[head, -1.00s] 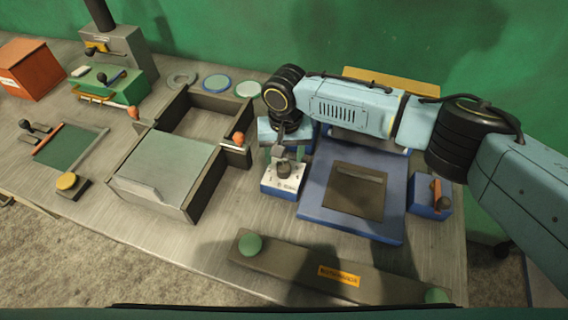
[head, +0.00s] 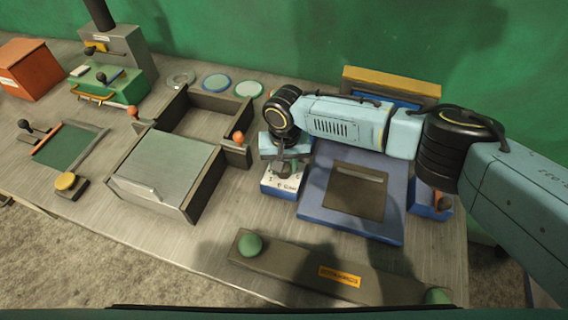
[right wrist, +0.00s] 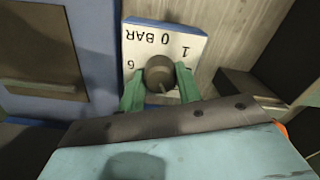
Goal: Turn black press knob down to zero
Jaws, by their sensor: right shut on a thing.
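The black press knob (right wrist: 160,75) sits on a white dial plate (right wrist: 188,42) marked "0 BAR", "1" and "6" in the right wrist view. My right gripper (right wrist: 159,80) has its two green fingers shut on the knob's sides. In the head view the dial box (head: 281,186) stands left of the blue press, and my right gripper (head: 284,168) covers most of the knob from above. My left gripper is not in view.
The blue press base (head: 318,205) with a dark plate (head: 355,191) is right of the dial. A grey drawer box (head: 165,170) is to the left. A dark bar (head: 300,265) with green buttons lies in front.

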